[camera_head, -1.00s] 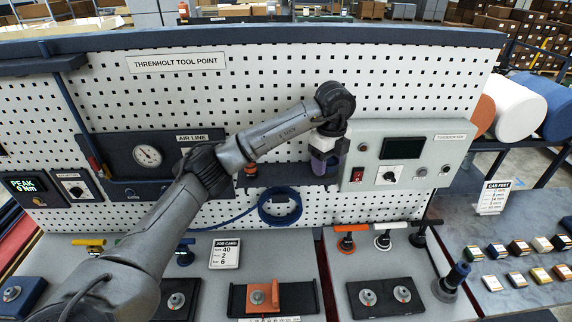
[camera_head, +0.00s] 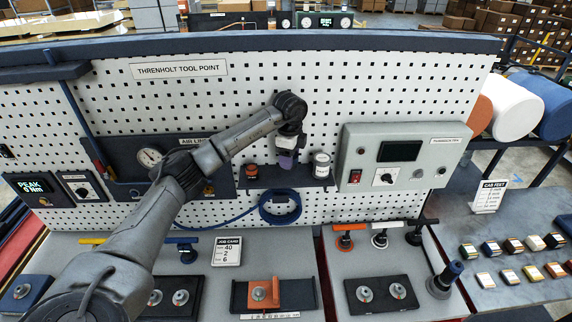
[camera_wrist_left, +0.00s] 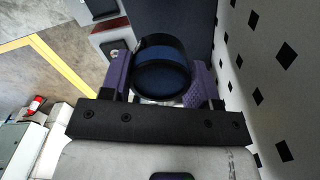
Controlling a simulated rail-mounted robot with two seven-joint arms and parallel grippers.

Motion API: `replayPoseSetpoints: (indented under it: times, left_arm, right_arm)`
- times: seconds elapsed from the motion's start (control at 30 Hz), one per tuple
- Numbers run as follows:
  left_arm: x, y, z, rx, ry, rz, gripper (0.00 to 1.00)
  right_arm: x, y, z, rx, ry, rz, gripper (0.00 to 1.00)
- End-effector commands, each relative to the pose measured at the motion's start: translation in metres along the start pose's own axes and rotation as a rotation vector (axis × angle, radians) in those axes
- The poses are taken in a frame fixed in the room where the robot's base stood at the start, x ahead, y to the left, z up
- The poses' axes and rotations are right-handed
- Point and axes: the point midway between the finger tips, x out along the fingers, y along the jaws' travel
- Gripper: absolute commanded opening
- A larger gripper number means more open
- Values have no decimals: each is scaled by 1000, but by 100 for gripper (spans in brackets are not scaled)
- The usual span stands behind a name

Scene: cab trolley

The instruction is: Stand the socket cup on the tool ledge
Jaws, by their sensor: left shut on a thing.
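My left gripper (camera_head: 287,160), with purple fingers, is at the tool ledge (camera_head: 290,184), a dark shelf on the pegboard. In the left wrist view the gripper (camera_wrist_left: 165,85) is shut around a round, dark cup with a blue face, which I take for the socket cup (camera_wrist_left: 160,68). In the head view the cup is mostly hidden by the fingers. The gripper is between an orange-and-dark pot (camera_head: 252,172) on its left and a white pot with a dark base (camera_head: 321,166) on its right. I cannot tell whether the cup touches the ledge. My right gripper is not in view.
A grey control box (camera_head: 405,157) is right of the ledge. An air-line panel with a gauge (camera_head: 150,157) is left of it. A coiled blue hose (camera_head: 280,207) hangs below. T-handled tools (camera_head: 380,238) and a blue-topped tool (camera_head: 445,280) stand on the bench.

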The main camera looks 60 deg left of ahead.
Motion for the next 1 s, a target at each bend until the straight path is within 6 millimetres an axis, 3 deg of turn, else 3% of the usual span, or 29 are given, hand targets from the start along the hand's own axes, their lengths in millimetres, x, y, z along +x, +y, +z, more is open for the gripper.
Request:
replayPoseSetpoints:
  times: [0.27,0.6,1.0]
  left_arm:
    - [10,-6,13,1,-1,0,28]
    - [46,-6,13,1,0,1,28]
    - [50,-6,13,1,0,0,28]
  right_arm:
    - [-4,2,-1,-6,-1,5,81]
    - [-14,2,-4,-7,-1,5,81]
    - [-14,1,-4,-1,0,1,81]
